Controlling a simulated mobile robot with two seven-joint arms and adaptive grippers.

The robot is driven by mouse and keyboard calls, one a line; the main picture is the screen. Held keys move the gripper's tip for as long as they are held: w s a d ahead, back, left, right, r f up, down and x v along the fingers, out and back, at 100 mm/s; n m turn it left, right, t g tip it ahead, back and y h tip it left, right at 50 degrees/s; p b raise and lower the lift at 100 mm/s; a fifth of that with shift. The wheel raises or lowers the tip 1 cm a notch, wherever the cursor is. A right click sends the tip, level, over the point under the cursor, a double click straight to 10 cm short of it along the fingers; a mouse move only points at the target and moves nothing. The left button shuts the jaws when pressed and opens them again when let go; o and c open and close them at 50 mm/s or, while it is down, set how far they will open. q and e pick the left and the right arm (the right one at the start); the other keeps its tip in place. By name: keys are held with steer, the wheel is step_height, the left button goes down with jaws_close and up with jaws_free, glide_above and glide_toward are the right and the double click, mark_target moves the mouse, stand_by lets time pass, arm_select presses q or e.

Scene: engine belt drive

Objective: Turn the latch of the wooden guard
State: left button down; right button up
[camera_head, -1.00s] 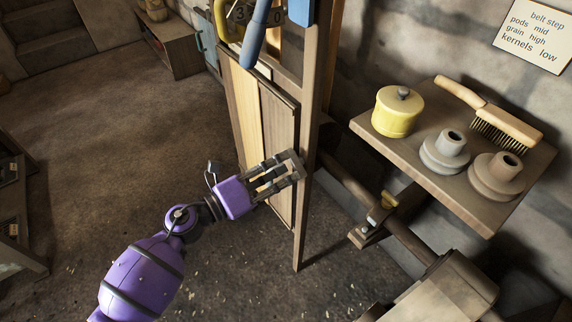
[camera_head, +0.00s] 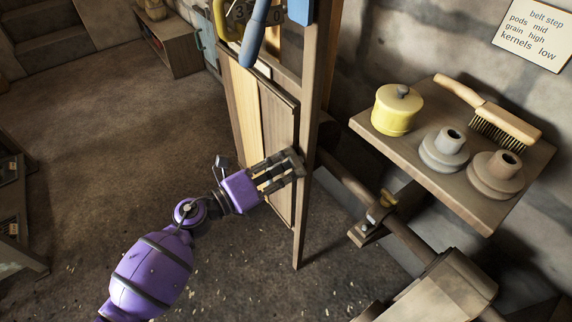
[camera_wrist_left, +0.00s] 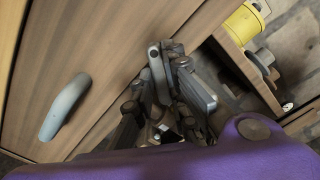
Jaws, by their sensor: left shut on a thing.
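The wooden guard (camera_head: 277,135) stands upright as a plank panel beside a tall post, and its wood fills the upper left of the left wrist view (camera_wrist_left: 105,45). My left gripper (camera_head: 290,163) is at the guard's right edge, close to the post. In the left wrist view its fingers (camera_wrist_left: 170,65) are close together at that edge, shut on the latch, which they mostly hide. A grey curved handle (camera_wrist_left: 64,106) sits on the guard's face, left of the fingers. My right gripper is in neither view.
Right of the post, a wooden shelf (camera_head: 420,150) bears a yellow tin (camera_head: 397,110), a brush (camera_head: 490,112) and two stepped pulleys (camera_head: 445,150). A shaft (camera_head: 408,236) runs below it. Blue and yellow tools hang above the guard. The floor to the left is open.

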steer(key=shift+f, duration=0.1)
arm_select(q)
steer(key=m+b, duration=0.2)
steer(key=m, duration=0.1)
steer(key=shift+f, duration=0.1)
steer(key=m+b, duration=0.2)
steer(key=m, duration=0.2)
steer(key=shift+s+m+b, duration=0.1)
steer(key=shift+m+b, duration=0.2)
steer(key=shift+b, duration=0.1)
steer(key=shift+m+b, duration=0.4)
steer(key=shift+m, duration=0.3)
steer(key=shift+m+b, duration=0.45)
steer(key=shift+m, duration=0.45)
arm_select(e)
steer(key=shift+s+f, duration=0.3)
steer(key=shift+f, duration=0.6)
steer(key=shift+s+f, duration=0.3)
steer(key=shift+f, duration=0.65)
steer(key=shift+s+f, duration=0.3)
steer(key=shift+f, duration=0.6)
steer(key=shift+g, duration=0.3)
arm_select(q)
steer(key=c, duration=1.7)
jaws_free()
steer(key=shift+c, duration=0.2)
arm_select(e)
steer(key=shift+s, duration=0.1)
